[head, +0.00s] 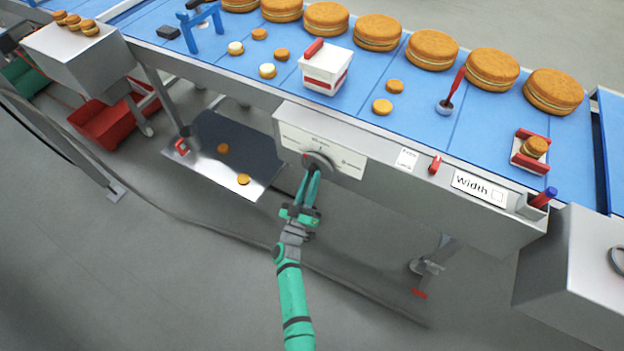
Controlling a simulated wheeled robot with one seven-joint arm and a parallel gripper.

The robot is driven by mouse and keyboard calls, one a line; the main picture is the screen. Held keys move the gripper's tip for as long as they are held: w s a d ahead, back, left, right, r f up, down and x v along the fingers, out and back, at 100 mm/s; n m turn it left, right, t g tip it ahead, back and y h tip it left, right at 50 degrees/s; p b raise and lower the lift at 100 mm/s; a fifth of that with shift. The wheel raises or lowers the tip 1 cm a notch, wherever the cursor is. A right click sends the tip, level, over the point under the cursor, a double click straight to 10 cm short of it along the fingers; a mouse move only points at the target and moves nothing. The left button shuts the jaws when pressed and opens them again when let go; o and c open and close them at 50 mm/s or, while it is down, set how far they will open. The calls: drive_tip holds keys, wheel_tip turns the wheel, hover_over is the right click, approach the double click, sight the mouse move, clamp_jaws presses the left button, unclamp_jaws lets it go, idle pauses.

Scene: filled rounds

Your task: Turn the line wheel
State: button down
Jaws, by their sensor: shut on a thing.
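The line wheel (318,161) is a grey knob on a pale dial panel (345,160), which is set in the front side of the conveyor. A small red mark shows at the knob's left edge. My gripper (313,174) is at the wheel from below, its green fingers shut on it. The fingertips hide the lower part of the wheel. The print on the panel is too small to read.
The blue conveyor belt (420,130) carries large filled rounds (432,50) along the back and small ones nearer. A white box (325,70) stands on it. A tray (265,165) hangs below left. A grey cabinet (575,270) stands at right. Open floor lies in front.

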drive_tip(key=m, duration=0.1)
drive_tip(key=m+h, duration=0.1)
drive_tip(key=shift+w+a+m, duration=0.15)
drive_tip(key=shift+m, duration=0.25)
drive_tip(key=m+g+h, duration=0.1)
drive_tip(key=m+h, duration=0.1)
drive_tip(key=m, duration=0.1)
drive_tip(key=m+h, duration=0.1)
drive_tip(key=m, duration=0.2)
drive_tip(key=shift+a+m+g+h, duration=0.15)
drive_tip(key=shift+m+g+h, duration=0.25)
drive_tip(key=m+g+h, duration=0.1)
drive_tip(key=m+g, duration=0.1)
drive_tip(key=m, duration=0.2)
drive_tip(key=m+g+h, duration=0.1)
drive_tip(key=m+g, duration=0.1)
drive_tip(key=m, duration=0.3)
drive_tip(key=a+m+g+h, duration=0.1)
drive_tip(key=m, duration=0.4)
drive_tip(key=shift+w+r+g, duration=0.1)
drive_tip(key=shift+r+g, duration=0.2)
drive_tip(key=shift+g, duration=0.1)
drive_tip(key=m+g, duration=0.1)
drive_tip(key=m, duration=0.5)
drive_tip(key=shift+d+r+g+y, duration=0.1)
drive_tip(key=shift+r+g+y, duration=0.1)
drive_tip(key=shift+g+y, duration=0.2)
drive_tip(key=shift+w, duration=0.1)
